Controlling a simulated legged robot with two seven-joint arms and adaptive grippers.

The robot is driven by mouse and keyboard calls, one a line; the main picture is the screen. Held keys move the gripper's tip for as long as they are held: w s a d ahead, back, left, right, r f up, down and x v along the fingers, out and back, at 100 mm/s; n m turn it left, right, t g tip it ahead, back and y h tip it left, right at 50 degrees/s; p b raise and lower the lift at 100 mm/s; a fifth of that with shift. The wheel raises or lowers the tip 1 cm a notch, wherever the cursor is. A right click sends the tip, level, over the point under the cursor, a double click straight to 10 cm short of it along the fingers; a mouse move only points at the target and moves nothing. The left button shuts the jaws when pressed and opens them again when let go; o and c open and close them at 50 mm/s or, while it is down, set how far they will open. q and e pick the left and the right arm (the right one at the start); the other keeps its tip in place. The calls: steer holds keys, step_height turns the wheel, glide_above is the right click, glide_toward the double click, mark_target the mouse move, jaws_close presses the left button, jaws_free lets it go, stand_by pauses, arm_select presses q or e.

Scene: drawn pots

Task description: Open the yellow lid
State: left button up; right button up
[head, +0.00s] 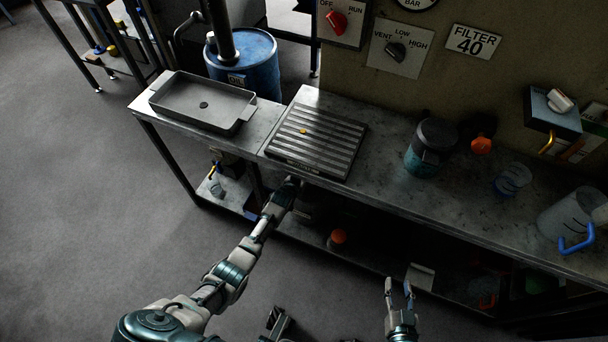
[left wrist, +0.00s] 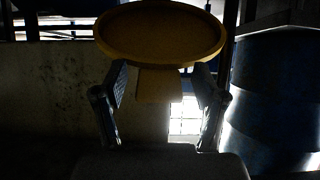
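The yellow lid (left wrist: 160,32) fills the top middle of the left wrist view as a round, rimmed disc with a flat tab (left wrist: 158,84) below it. My left gripper (left wrist: 160,78) has its two fingers spread on either side of the tab, with a visible gap to each side. In the head view, my left gripper (head: 290,184) is at the front edge of the bench, and I cannot make out the lid there. My right gripper (head: 398,284) is open and empty in front of the bench.
The metal bench (head: 385,185) carries a grey tray (head: 190,103), a ribbed grate (head: 318,140) with a small yellow spot, a dark teal-based canister (head: 430,148) and a clear jug (head: 570,212). A blue barrel (head: 246,68) stands behind. The floor at left is clear.

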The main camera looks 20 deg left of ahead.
arm_select(q)
steer(key=shift+s, duration=0.15)
steer(key=shift+s+r, duration=0.15)
steer(key=shift+s, duration=0.1)
steer(key=v, duration=1.1)
